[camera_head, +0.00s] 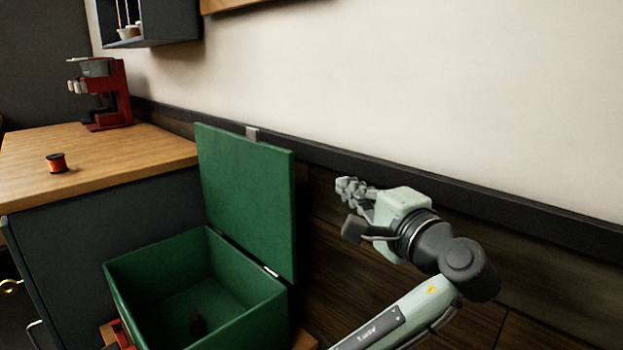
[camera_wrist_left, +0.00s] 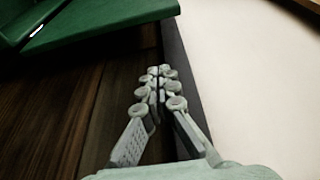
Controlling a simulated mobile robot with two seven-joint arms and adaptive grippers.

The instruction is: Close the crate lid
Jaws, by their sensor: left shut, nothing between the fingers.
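The green crate (camera_head: 194,245) stands open at lower left in the head view. Its green lid (camera_head: 245,200) stands upright at the crate's back, near the wall, with a metal clasp (camera_head: 252,133) on its top edge. In the left wrist view the fingers (camera_wrist_left: 160,78) are together, and part of the green lid (camera_wrist_left: 105,18) shows at upper left. My right gripper is out of view.
A wooden counter (camera_head: 110,158) stands left of the crate, with an orange-and-black spool (camera_head: 56,163) and a red brewer (camera_head: 105,95) on it. The wall with dark wood panelling (camera_head: 350,290) runs behind the crate and my left arm. A wall shelf (camera_head: 160,25) hangs above.

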